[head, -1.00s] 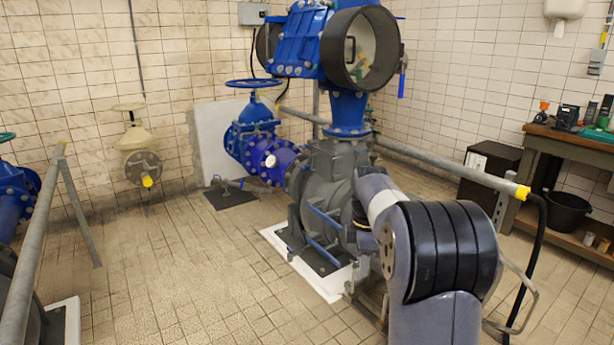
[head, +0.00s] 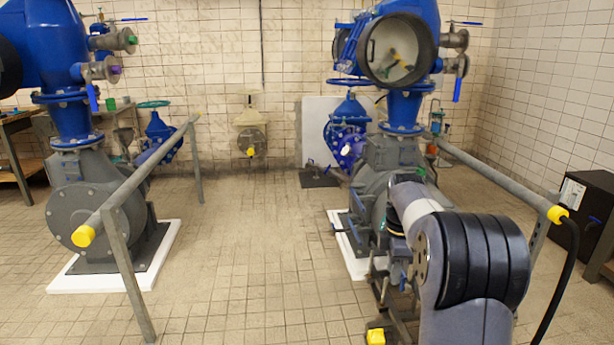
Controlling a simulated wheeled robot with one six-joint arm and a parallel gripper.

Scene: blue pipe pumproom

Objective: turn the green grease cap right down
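A small green cap (head: 132,39) sits on the end of a grey side valve on the left pump's blue pipe, at upper left. A purple cap (head: 115,70) is on a similar valve just below it. A small green part (head: 421,171) also shows at the right pump, just above my arm. I cannot tell which green part is the grease cap. My arm reaches forward at lower right, over the right pump (head: 378,185). My gripper is not visible; my arm links hide that area. Both green parts appear clear of my visible arm links.
A grey railing with a yellow end (head: 83,236) stands before the left pump. Another railing with a yellow end (head: 557,214) runs along the right, with a black hose below. A dark cabinet (head: 580,205) stands at far right. The tiled floor (head: 235,250) between the pumps is clear.

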